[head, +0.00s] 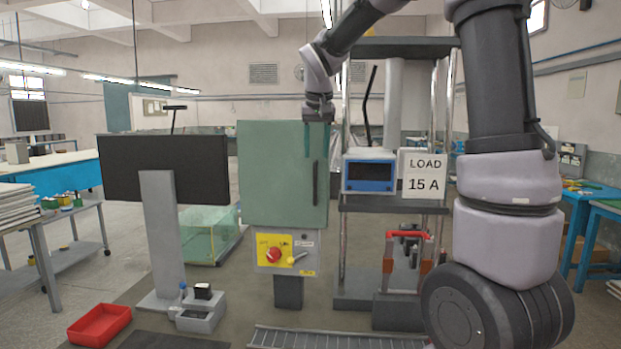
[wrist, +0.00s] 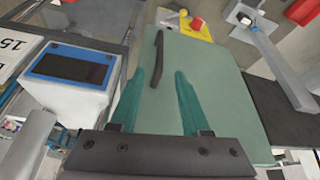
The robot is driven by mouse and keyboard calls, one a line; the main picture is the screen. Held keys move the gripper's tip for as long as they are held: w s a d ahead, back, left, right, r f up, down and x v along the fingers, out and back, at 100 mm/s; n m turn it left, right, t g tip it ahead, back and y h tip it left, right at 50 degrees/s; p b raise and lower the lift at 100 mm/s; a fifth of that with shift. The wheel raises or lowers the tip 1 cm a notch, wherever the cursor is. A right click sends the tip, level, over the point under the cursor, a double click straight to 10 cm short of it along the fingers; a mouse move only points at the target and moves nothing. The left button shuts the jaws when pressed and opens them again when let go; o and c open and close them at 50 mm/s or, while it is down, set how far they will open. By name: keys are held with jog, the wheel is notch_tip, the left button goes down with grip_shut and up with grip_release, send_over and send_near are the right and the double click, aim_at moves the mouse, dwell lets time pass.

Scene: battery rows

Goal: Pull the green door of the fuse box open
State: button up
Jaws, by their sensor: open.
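The fuse box's green door (head: 275,175) stands upright and looks shut, with a dark vertical bar handle (head: 315,183) near its right edge. In the wrist view the door (wrist: 215,95) fills the middle, seen from above, and the handle (wrist: 157,60) lies towards the top. My gripper (head: 308,140) is at the door's upper right, above the handle. In the wrist view the gripper (wrist: 169,72) is open, with its two teal fingers apart and nothing held. The left fingertip appears close to the handle; I cannot tell if they touch.
A blue-framed meter (head: 369,175) and LOAD 15 A sign (head: 423,176) stand close on the right. A black monitor (head: 165,165) is on the left.

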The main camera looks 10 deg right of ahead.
aim_at(315, 171)
jog(key=x, duration=0.9)
jog(key=shift+d+f, duration=0.1)
jog(key=shift+f, duration=0.1)
jog(key=shift+c, duration=0.4)
grip_shut()
dwell(0.7)
